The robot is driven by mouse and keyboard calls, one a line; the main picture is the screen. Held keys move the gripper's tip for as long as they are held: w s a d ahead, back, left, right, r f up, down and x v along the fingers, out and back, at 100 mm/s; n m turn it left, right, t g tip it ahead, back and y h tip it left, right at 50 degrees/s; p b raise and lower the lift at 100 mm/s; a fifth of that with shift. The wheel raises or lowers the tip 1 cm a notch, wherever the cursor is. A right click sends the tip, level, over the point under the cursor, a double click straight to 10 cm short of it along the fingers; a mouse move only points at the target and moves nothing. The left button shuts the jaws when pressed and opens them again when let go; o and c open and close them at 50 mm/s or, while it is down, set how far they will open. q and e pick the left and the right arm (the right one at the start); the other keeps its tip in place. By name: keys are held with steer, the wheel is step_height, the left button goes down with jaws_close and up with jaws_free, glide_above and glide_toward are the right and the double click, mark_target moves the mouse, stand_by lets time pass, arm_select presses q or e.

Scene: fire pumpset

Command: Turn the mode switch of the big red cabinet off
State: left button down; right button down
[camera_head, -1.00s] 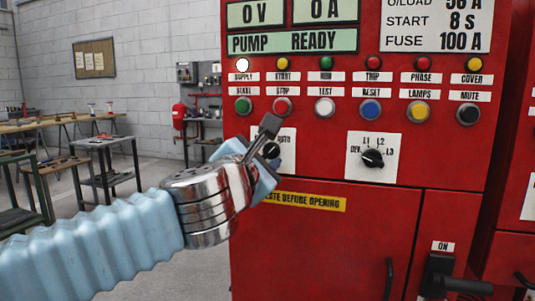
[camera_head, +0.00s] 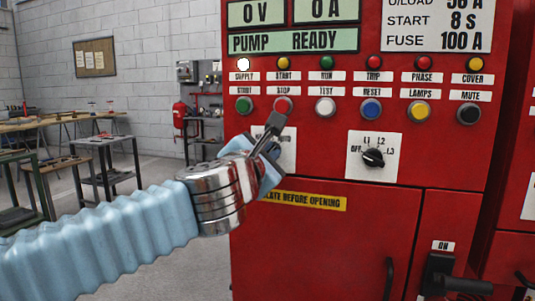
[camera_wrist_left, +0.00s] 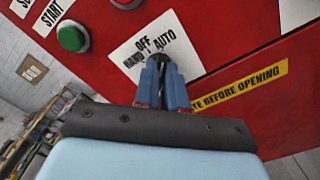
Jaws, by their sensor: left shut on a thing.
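The big red cabinet (camera_head: 320,240) fills the right half of the head view. Its mode switch sits on a white plate (camera_head: 289,150) under the STOP button; my left gripper (camera_head: 273,135) covers most of it there. In the left wrist view the plate (camera_wrist_left: 130,56) reads HAND, OFF and AUTO. The left gripper's blue fingers (camera_wrist_left: 162,85) are shut on the dark mode switch knob (camera_wrist_left: 158,60), which shows only in part between and behind them. I cannot tell which mark the knob points at. My right gripper is not in view.
A second selector knob (camera_head: 373,157) marked OFF, L1, L2, L3 is to the right. A row of push buttons, with the STOP button (camera_head: 283,105), is just above the gripper. A black handle (camera_head: 450,280) juts out at lower right. Workbenches (camera_head: 60,130) stand far left.

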arm_select(q)
steer(key=n+b, duration=0.3)
steer(key=n, duration=0.5)
steer(key=shift+a+n, duration=0.15)
steer(key=shift+n, duration=0.15)
steer(key=shift+w, duration=0.1)
stand_by(0.4)
steer(key=c, duration=1.2)
jaws_free()
steer(key=b+v, duration=0.1)
steer(key=v, duration=1.3)
